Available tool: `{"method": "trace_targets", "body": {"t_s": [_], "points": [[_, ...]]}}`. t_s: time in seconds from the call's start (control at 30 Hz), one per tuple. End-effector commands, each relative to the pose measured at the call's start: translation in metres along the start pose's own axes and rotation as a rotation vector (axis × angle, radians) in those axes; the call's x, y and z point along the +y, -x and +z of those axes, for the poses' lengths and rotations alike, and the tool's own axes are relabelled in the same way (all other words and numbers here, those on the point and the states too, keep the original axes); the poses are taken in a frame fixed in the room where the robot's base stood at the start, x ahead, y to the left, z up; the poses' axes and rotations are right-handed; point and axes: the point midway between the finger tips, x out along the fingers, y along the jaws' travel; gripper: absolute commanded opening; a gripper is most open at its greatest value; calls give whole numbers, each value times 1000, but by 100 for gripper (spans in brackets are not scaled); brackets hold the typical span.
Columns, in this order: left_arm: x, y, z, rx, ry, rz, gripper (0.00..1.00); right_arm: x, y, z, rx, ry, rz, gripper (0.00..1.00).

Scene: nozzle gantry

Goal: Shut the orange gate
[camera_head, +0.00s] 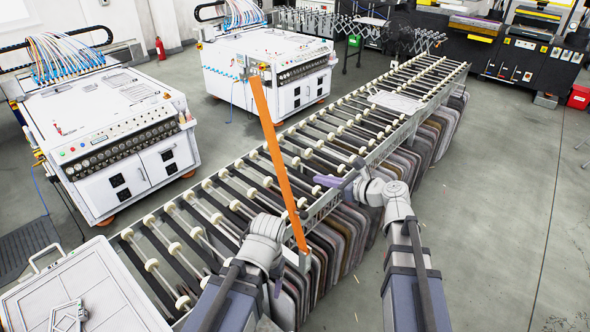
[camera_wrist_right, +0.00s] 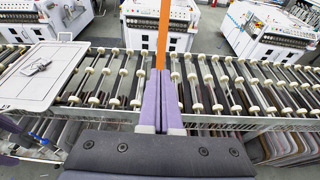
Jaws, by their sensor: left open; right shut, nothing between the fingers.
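The orange gate (camera_head: 277,155) is a long thin bar. In the head view it crosses the roller conveyor from a post on the far side to a grey bracket (camera_head: 304,261) on the near side. In the right wrist view the gate (camera_wrist_right: 163,38) rises straight beyond my fingers, which hide its lower part. My right gripper (camera_head: 328,181) is shut and empty, to the right of the gate over the conveyor's near edge. Its purple fingers (camera_wrist_right: 160,100) are together. My left gripper (camera_head: 277,287) is open, left of the gate's near end, mostly hidden by its wrist.
The roller conveyor (camera_head: 213,190) runs from front left to back right, with several grey panels hanging along its near side. A white board (camera_head: 85,300) lies at its front end. White machines (camera_head: 110,135) stand behind. Floor at right (camera_head: 490,200) is clear.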

Motion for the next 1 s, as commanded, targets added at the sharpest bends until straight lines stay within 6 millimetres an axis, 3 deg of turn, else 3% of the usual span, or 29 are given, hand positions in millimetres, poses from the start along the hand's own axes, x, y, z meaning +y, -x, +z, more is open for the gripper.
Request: {"method": "trace_targets", "body": {"t_s": [0.17,0.6,0.8,1.0], "points": [[1,-9,-1,0,-4,0,71,0,-23,-3,2,4,4,0],[3,-35,-2,1,-10,-1,71,0,-110,-3,3,6,5,0],[4,-41,-3,2,-9,-1,71,1,-131,-2,3,4,2,0],[4,-42,-3,2,-9,-1,71,1,-139,-1,2,4,0,0]]}}
